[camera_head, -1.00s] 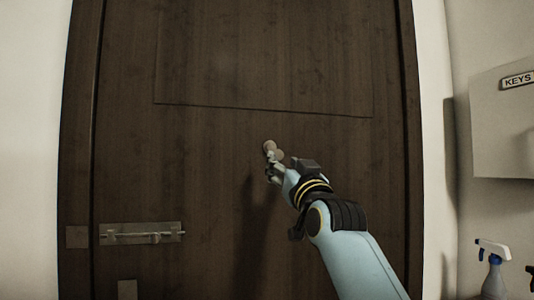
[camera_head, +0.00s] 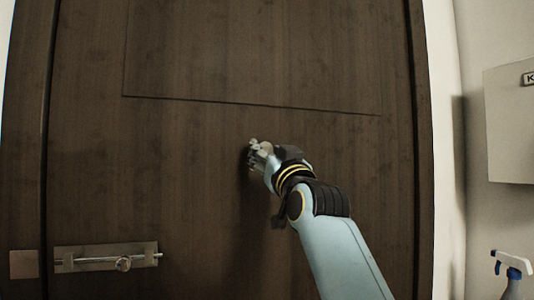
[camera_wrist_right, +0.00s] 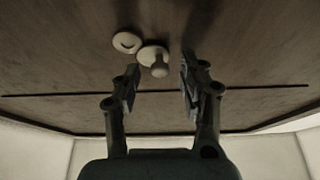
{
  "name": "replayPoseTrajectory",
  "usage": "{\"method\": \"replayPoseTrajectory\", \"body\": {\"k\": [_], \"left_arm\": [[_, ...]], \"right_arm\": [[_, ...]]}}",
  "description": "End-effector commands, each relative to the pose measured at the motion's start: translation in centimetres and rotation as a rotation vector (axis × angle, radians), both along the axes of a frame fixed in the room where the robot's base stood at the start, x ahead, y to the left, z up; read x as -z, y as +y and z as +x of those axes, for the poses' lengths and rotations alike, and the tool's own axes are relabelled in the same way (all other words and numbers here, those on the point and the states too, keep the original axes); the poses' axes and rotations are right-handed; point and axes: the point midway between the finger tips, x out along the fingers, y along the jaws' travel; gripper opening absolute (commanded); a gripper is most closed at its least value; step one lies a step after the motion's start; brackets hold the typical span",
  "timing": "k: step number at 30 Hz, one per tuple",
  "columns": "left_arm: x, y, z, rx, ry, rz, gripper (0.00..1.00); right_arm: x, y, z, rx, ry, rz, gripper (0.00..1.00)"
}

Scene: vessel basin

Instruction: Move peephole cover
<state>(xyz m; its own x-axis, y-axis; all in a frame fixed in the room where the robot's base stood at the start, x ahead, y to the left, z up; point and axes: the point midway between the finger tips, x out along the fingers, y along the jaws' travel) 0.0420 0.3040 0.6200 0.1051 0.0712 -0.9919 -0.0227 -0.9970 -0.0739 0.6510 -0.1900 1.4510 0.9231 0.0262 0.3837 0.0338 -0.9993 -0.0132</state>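The peephole cover (camera_wrist_right: 154,56), a pale round disc with a protruding knob, is on the dark wooden door (camera_head: 180,180). Beside it in the right wrist view is a pale ring with a darker centre, the peephole (camera_wrist_right: 126,42); the disc's edge lies close to it and does not hide its centre. My right gripper (camera_wrist_right: 160,72) is open, with its two fingers on either side of the knob and a gap to each. In the head view the right gripper (camera_head: 254,156) is at the door and partly hides these small parts. My left gripper is not in view.
A metal sliding bolt (camera_head: 105,257) is on the door at lower left. A recessed panel line crosses the door above the gripper. At right are a pale wall box (camera_head: 508,120) and a spray bottle (camera_head: 513,270). The door around the gripper is clear.

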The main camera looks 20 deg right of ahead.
Motion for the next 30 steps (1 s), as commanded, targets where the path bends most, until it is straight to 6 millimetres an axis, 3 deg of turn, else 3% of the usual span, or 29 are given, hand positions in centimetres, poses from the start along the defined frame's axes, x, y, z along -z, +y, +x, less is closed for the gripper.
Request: {"method": "replayPoseTrajectory", "body": {"k": [1,4,10,20,30], "left_arm": [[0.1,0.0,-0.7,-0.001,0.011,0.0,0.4],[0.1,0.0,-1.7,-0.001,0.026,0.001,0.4],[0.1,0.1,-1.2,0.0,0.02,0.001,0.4],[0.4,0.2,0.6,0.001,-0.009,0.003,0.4],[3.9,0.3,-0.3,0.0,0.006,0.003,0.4]], "right_arm": [[0.0,0.0,0.0,0.0,0.0,0.0,0.38],[0.0,0.0,0.0,0.0,0.0,0.0,0.25],[0.0,0.0,0.0,0.0,0.0,0.0,0.0],[0.2,-0.1,0.0,0.001,-0.002,-0.022,0.0],[1.1,-0.5,0.0,0.001,-0.01,-0.211,0.0]]}}
